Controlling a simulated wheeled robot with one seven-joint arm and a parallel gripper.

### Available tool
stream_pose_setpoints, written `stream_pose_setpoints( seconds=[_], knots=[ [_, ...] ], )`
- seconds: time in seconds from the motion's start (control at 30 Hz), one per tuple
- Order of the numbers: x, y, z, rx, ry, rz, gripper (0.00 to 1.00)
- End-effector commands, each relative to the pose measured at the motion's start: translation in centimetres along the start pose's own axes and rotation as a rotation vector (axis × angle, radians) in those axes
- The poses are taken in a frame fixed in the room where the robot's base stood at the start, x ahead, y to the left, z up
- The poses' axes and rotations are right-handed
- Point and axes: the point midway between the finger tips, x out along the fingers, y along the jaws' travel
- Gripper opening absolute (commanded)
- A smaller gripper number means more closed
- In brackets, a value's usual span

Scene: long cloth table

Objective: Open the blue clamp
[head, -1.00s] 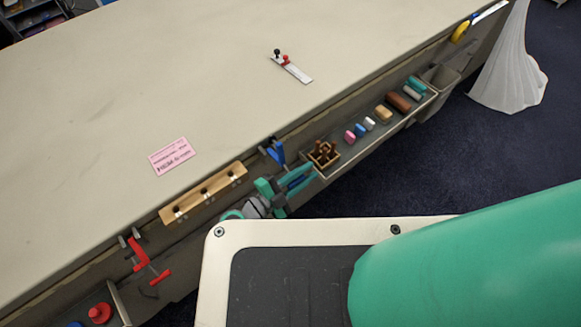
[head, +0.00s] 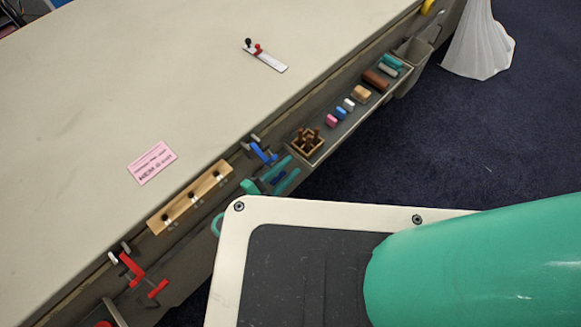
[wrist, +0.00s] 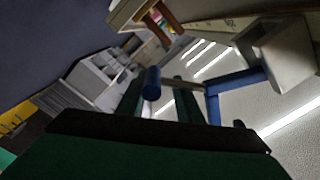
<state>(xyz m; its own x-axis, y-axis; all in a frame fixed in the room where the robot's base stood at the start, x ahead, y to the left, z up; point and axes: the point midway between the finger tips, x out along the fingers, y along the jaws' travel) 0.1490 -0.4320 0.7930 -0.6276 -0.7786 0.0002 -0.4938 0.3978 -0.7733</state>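The blue clamp (head: 263,152) sits on the near edge of the cloth table, right of a wooden hook rail. In the wrist view its blue frame (wrist: 213,103) is at right of centre, with a screw leading left to a blue cylindrical handle (wrist: 152,84). My gripper (head: 284,177) has teal fingers just below the clamp in the head view. In the wrist view my gripper (wrist: 160,98) is open, and the handle shows between the two fingers, nearer the left one, with a gap to the right one. Whether it touches a finger is unclear.
The hook rail (head: 190,199) and a red clamp (head: 133,269) are on the edge to the left. A wooden box with brown pegs (head: 306,143) and a tray of coloured blocks (head: 345,110) hang at right. A pink card (head: 152,163) and a white strip (head: 265,57) lie on the tabletop.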

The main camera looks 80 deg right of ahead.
Motion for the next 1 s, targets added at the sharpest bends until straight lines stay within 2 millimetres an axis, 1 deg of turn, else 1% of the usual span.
stream_pose_setpoints(
  seconds=[0.17, 0.27, 0.5, 0.7, 0.83, 1.0],
  knots=[
    [-0.4, 0.1, 0.0, -0.001, 0.001, 0.001, 0.33],
    [-1.6, 0.0, 0.1, -0.001, -0.002, -0.001, 0.33],
    [-6.2, -0.1, 0.1, -0.001, -0.004, -0.003, 0.33],
    [-9.3, -0.1, 0.2, 0.0, -0.003, -0.001, 0.33],
    [-10.4, -0.1, 0.1, 0.0, -0.001, -0.001, 0.33],
    [-10.9, 0.0, 0.1, 0.0, 0.0, 0.0, 0.33]
  ],
)
